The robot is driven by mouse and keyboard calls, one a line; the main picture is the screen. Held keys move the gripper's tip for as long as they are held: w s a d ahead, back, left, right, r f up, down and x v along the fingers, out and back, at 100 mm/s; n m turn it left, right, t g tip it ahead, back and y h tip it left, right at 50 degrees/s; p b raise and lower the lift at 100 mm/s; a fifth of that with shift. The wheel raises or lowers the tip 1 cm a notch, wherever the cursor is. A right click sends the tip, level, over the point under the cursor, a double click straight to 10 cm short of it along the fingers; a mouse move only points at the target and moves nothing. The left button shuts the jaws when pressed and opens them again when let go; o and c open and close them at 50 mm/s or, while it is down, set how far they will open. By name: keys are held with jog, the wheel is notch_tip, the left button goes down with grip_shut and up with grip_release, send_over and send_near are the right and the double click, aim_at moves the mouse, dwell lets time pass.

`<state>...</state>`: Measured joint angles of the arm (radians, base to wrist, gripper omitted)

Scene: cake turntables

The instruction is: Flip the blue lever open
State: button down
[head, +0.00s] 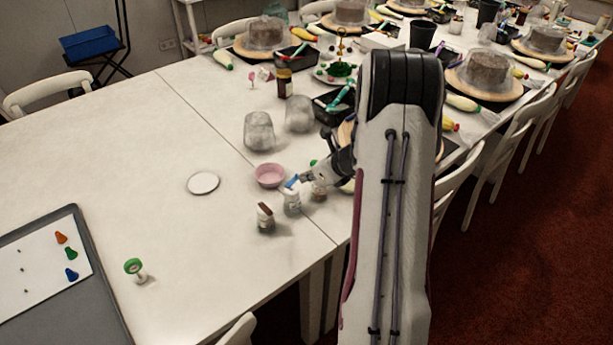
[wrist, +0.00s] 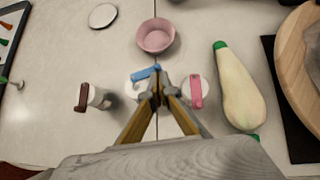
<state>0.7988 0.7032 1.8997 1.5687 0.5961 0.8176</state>
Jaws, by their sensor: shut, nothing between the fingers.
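The blue lever (wrist: 145,73) sits on top of a small white jar (wrist: 136,88) in the wrist view. In the head view the blue lever (head: 291,181) slants across the top of the white jar (head: 292,202), which stands upright on the table. My gripper (wrist: 158,92) is shut and empty; its fingertips are at the right end of the lever and hide part of the jar. Whether they touch the lever I cannot tell. In the head view my gripper (head: 304,178) comes in from the right, just beside the lever.
A jar with a brown lever (wrist: 82,97) stands left and one with a pink lever (wrist: 196,92) close right. A pink bowl (wrist: 155,36) is behind. A pale piping bag (wrist: 236,88) lies right. The table's left part is mostly clear around a white disc (head: 203,183).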

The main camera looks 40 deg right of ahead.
jog(key=s+d+r, duration=0.4)
jog(key=s+r, duration=0.3)
jog(key=s, duration=0.3)
jog(key=shift+d, duration=0.2)
dwell(0.4)
jog(key=shift+r, duration=0.1)
